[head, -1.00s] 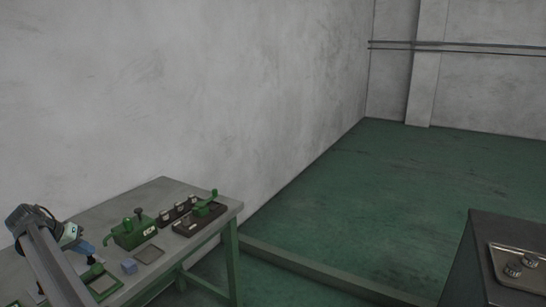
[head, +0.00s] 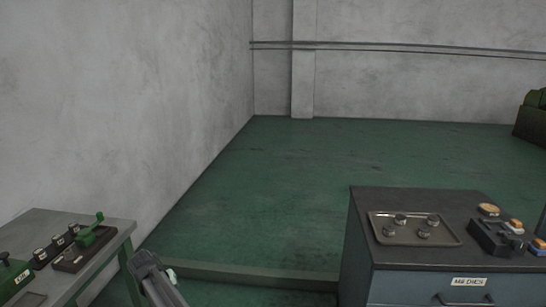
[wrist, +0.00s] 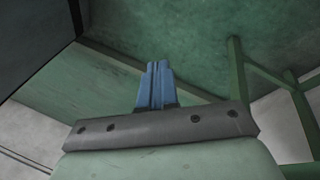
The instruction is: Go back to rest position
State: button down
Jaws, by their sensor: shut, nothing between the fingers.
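My gripper (wrist: 157,84) shows in the wrist view with its two blue fingers together and nothing between them. It points over green floor, clear of any object. In the head view only my grey arm shows at the bottom, between the green-legged table and the dark cabinet; the fingers are hidden there.
The table (head: 118,229) at the left holds a green device (head: 13,277) and a dark base with a green lever (head: 89,237). The cabinet (head: 357,235) at the right bears a metal tray (head: 408,238) with several metal pieces, and a black device (head: 497,238). Green floor (head: 300,160) lies open behind.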

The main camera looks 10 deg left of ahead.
jog(key=w+d+f+m+g, duration=0.1)
jog(key=d+f, duration=0.2)
jog(key=d, duration=0.8)
jog(key=w+d+f+m+g, duration=0.1)
jog(key=d+f, duration=0.2)
jog(key=d, duration=0.8)
jog(key=d+f+m, duration=0.1)
jog(key=d+f, duration=0.2)
jog(key=d, duration=0.9)
jog(key=s+d+f+m+g+y, duration=0.1)
jog(key=s+d+f+m, duration=0.15)
jog(key=s+d, duration=0.7)
jog(key=s+d+f+m+g+y, duration=0.1)
jog(key=s+d+f, duration=0.2)
jog(key=d, duration=1.3)
jog(key=s+f+g, duration=0.3)
jog(key=s+f, duration=0.7)
jog(key=s, duration=0.4)
jog(key=s+f+g, duration=0.3)
jog(key=s+f, duration=0.7)
jog(key=s, duration=0.5)
jog(key=shift+a, duration=0.2)
